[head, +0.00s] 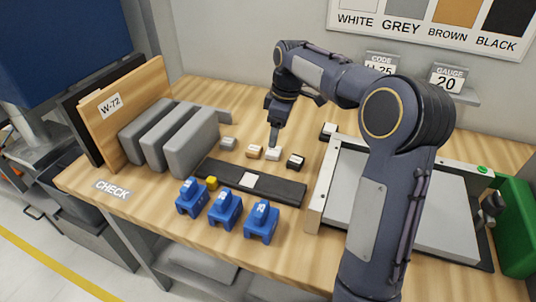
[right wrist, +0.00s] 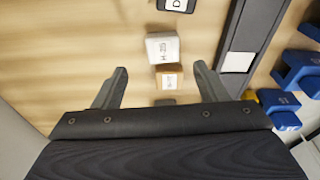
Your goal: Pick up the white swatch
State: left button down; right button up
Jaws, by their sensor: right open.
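The white swatch (head: 273,154) is a small pale block in a row on the wooden table. It also shows in the right wrist view (right wrist: 162,48) with a label on top. The brown swatch (head: 254,152) lies left of it, the grey swatch (head: 228,143) farther left, and the black swatch (head: 295,161) to its right. My right gripper (head: 273,140) points down just above the white swatch. In the right wrist view its fingers (right wrist: 160,69) are apart and empty, with the brown swatch (right wrist: 169,77) in line between them and the white one just beyond. My left gripper is not in view.
A dark strip with a white patch (head: 248,181) lies in front of the swatches. Several blue blocks (head: 225,208) stand at the front edge. Grey slabs (head: 180,135) stand at left. A framed tray (head: 335,190) is at right. A dark block (head: 328,131) lies behind.

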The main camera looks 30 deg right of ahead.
aim_at(274, 150)
jog(key=f, duration=0.6)
jog(key=shift+a, duration=0.35)
jog(key=c, duration=1.1)
